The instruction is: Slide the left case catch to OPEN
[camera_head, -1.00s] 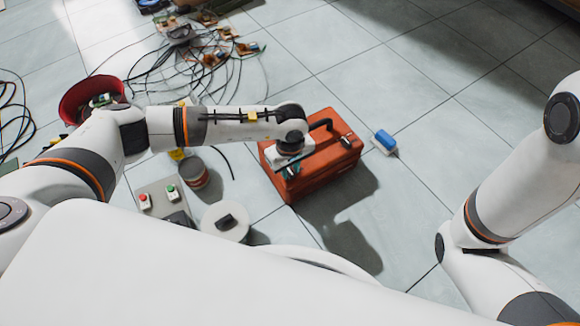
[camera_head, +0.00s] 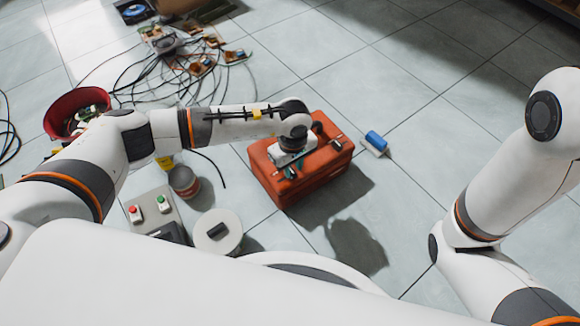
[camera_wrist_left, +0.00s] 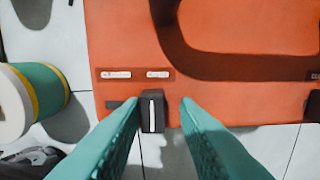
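The orange case (camera_head: 325,165) lies on the tiled floor with its handle on top. In the left wrist view its orange top (camera_wrist_left: 130,35) fills the upper part. The left catch (camera_wrist_left: 152,112), a dark block with a white line, sits at the right end of a dark slot, below the right of two small labels (camera_wrist_left: 158,74); their lettering is too small to read surely. My left gripper (camera_head: 290,172) is over the case's near left part. In the left wrist view its teal fingers (camera_wrist_left: 160,112) are spread either side of the catch, with gaps. My right gripper is out of view.
A second dark catch (camera_wrist_left: 313,105) shows at the wrist view's right edge. A teal and yellow cylinder (camera_wrist_left: 42,90) is at its left. A blue-and-white object (camera_head: 376,142) lies right of the case. A button box (camera_head: 150,212), a can (camera_head: 184,181) and cables stand left.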

